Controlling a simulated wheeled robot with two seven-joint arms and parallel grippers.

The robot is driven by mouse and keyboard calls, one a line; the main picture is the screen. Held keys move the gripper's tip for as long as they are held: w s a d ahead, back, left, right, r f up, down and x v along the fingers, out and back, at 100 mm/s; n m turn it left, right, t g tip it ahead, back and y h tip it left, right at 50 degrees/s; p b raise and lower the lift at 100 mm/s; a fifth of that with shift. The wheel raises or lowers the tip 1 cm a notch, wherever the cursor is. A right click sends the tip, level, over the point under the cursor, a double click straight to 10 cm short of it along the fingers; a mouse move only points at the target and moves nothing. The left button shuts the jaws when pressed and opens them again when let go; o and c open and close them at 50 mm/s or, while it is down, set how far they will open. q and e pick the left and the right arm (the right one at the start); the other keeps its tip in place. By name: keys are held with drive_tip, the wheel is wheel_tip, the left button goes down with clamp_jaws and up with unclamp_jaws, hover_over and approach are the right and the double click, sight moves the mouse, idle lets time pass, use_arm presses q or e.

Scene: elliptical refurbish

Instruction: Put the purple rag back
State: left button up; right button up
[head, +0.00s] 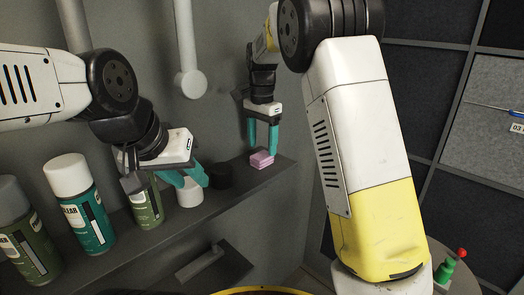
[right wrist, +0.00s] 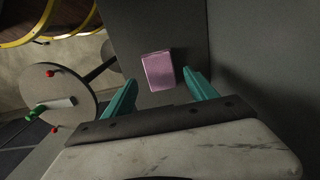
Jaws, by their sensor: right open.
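The purple rag (head: 262,160) is a small folded pink-purple block lying on the dark wall shelf (head: 118,247), near its right end. My right gripper (head: 263,149) points down just above the rag, with its teal fingers apart. In the right wrist view the rag (right wrist: 159,71) lies beyond the gap between the open fingertips (right wrist: 160,80), with nothing gripped. My left gripper (head: 195,184) is over the shelf further left, beside a white cylinder (head: 189,193).
Several spray cans stand on the shelf at left, including a teal one with a white cap (head: 86,205). In the right wrist view, a round table (right wrist: 60,104) holds small red and green items.

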sight(263, 155)
wheel_tip(263, 155, up, 8)
drive_tip(key=s+d+r+n+t+y, duration=0.2)
drive_tip(key=s+d+r+n+y, duration=0.15)
drive_tip(key=s+d, duration=0.7)
drive_tip(key=s+d+f+n+t, duration=0.2)
drive_tip(key=s+f+n, duration=0.1)
drive_tip(key=s, duration=0.5)
drive_tip(key=s+d+f+n+t+h, duration=0.1)
drive_tip(key=s+f+n+t, duration=0.1)
drive_tip(key=s, duration=0.6)
drive_tip(key=shift+s+d+f+n, duration=0.35)
drive_tip(key=shift+f+n, duration=0.15)
drive_tip(key=shift+n, duration=0.05)
